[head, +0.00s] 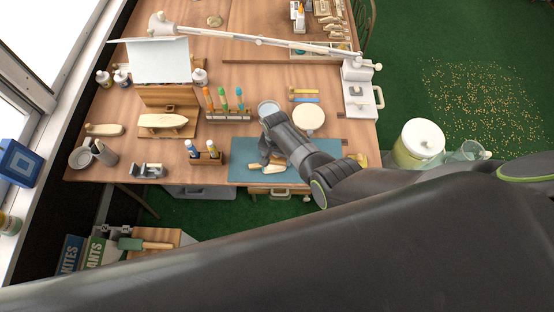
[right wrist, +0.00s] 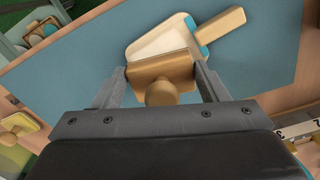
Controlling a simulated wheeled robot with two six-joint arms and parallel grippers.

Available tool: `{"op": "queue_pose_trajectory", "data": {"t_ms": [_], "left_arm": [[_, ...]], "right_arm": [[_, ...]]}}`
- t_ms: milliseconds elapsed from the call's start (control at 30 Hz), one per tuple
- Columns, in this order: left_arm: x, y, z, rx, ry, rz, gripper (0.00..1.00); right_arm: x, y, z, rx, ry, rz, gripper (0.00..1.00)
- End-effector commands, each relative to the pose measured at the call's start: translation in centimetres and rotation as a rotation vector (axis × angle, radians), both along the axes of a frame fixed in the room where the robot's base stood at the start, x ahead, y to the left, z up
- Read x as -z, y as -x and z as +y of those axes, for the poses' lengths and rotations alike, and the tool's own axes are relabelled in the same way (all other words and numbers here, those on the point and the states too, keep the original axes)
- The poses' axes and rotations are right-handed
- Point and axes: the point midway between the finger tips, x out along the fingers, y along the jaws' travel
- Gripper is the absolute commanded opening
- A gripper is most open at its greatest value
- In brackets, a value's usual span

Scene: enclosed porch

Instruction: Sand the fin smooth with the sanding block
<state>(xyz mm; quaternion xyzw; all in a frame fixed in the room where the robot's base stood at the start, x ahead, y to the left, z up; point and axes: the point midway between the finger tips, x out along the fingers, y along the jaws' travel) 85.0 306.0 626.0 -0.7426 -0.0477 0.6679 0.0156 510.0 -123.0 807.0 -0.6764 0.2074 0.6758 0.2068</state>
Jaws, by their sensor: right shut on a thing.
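The fin (right wrist: 158,38) is a flat cream piece lying on the blue-green mat (right wrist: 85,62), with a blue strip and a wooden bar (right wrist: 222,25) at one end. In the head view the fin (head: 272,169) lies near the mat's middle. My right gripper (right wrist: 160,80) is shut on the sanding block (right wrist: 160,68), a wooden block with a round knob. The block overlaps the fin's near edge in the right wrist view; I cannot tell whether they touch. In the head view my right gripper (head: 277,159) is over the mat and partly hides block and fin. My left gripper is not in view.
Behind the mat stand a metal cup (head: 268,108), a round cream disc (head: 309,116) and a rack of colored tools (head: 228,115). A small bottle holder (head: 207,156) is left of the mat. A yellow piece (head: 359,159) lies at the right. The mat's left part is clear.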

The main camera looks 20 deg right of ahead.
Motion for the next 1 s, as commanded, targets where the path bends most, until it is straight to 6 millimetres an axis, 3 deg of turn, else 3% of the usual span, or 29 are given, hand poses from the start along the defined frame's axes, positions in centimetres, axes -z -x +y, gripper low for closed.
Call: {"op": "queue_pose_trajectory", "data": {"t_ms": [167, 500, 800, 1000], "left_arm": [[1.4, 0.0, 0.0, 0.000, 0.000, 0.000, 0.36], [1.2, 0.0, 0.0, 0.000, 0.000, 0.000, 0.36], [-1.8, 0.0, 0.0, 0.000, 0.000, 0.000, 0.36], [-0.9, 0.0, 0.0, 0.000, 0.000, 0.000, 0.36]], "right_arm": [[0.4, -1.3, -0.4, 0.000, 0.000, 0.000, 0.46], [0.1, -1.6, -0.5, 0.000, 0.001, 0.001, 0.46], [-3.0, -1.6, -0.4, 0.000, 0.000, 0.000, 0.46], [-4.2, -1.6, -0.4, 0.001, -0.002, -0.001, 0.46]]}}
